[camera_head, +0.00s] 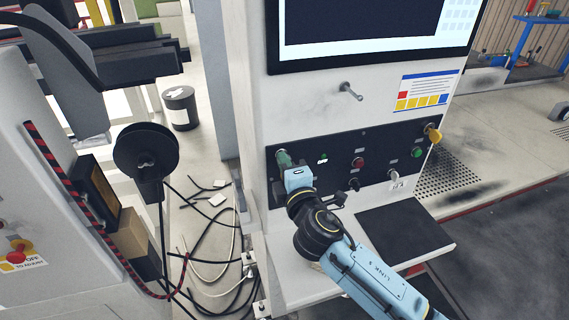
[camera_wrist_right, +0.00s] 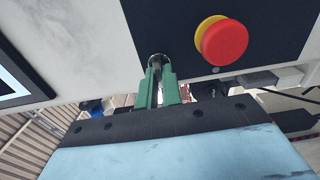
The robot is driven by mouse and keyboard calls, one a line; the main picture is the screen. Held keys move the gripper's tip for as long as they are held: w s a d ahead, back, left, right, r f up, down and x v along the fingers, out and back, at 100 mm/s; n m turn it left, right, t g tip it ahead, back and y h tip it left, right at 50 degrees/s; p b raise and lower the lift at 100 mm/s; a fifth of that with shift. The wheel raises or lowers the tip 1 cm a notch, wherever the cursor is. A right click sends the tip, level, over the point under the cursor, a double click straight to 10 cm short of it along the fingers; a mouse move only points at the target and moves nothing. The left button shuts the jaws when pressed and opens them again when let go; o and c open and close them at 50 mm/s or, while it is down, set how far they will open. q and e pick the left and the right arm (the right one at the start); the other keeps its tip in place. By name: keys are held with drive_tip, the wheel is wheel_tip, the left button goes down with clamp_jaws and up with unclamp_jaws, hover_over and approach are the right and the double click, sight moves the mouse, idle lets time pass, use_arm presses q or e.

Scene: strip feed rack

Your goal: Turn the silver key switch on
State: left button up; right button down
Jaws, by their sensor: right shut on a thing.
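My right gripper (camera_head: 284,158) reaches the left end of the black control panel (camera_head: 340,152), with its arm coming up from the lower right. My left gripper is not in view.
A red mushroom button (camera_wrist_right: 224,41) with a yellow ring sits close beside the fingers. The panel also bears a red button (camera_head: 358,162), a green button (camera_head: 417,152) and a yellow knob (camera_head: 433,133). A screen (camera_head: 370,25) and a metal peg (camera_head: 350,91) are above; a shelf (camera_head: 300,284) is below.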

drive_tip(key=c, duration=1.6)
unclamp_jaws()
drive_tip(key=shift+o, duration=0.2)
drive_tip(key=b+v, duration=0.1)
drive_tip(key=v, duration=1.2)
drive_tip(key=shift+s, duration=0.2)
